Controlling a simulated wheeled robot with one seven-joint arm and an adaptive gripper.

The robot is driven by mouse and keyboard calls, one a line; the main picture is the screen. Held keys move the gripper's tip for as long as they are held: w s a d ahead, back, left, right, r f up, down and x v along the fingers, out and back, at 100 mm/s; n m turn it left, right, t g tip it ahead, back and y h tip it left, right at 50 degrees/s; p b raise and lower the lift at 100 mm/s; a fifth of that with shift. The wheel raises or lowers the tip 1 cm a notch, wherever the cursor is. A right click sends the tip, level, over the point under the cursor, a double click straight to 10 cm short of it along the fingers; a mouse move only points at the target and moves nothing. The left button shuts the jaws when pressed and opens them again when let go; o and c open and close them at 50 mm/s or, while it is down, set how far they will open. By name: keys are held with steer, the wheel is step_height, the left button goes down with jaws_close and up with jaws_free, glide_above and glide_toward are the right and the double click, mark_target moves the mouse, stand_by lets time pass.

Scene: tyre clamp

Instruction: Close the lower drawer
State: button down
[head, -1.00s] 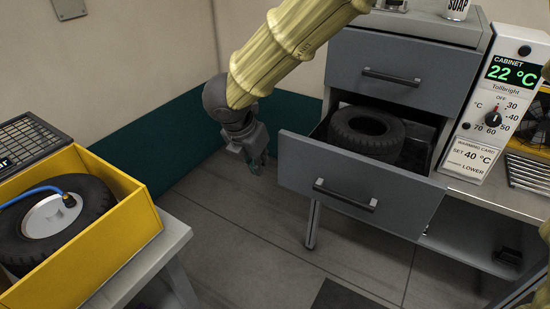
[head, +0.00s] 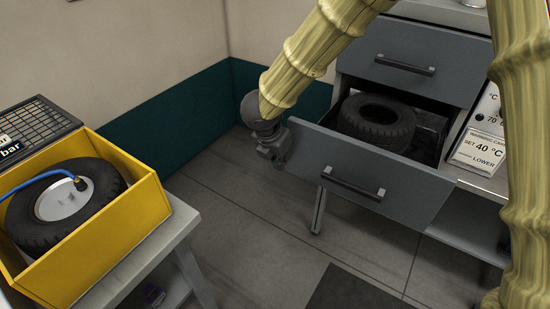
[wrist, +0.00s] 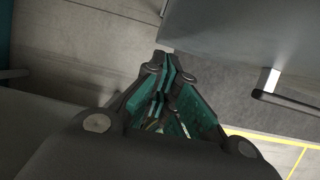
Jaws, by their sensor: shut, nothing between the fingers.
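The lower drawer (head: 315,163) is grey with a dark bar handle (head: 352,189). It stands pulled open, with a black tyre (head: 376,120) lying inside. My gripper (head: 276,158) is at the left end of the drawer front, close to its edge. In the wrist view my gripper (wrist: 165,78) has its teal fingers together with nothing in them. The drawer front (wrist: 255,35) shows there at the upper right, with its handle (wrist: 285,105) at the right edge. I cannot tell whether the fingers touch the drawer.
The upper drawer (head: 420,50) is shut. At the left, a yellow box (head: 130,215) with a wheel (head: 65,205) and blue hose stands on a grey table. The floor ahead of the drawer is clear.

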steer(key=shift+w+d, duration=0.4)
steer(key=shift+w, duration=0.2)
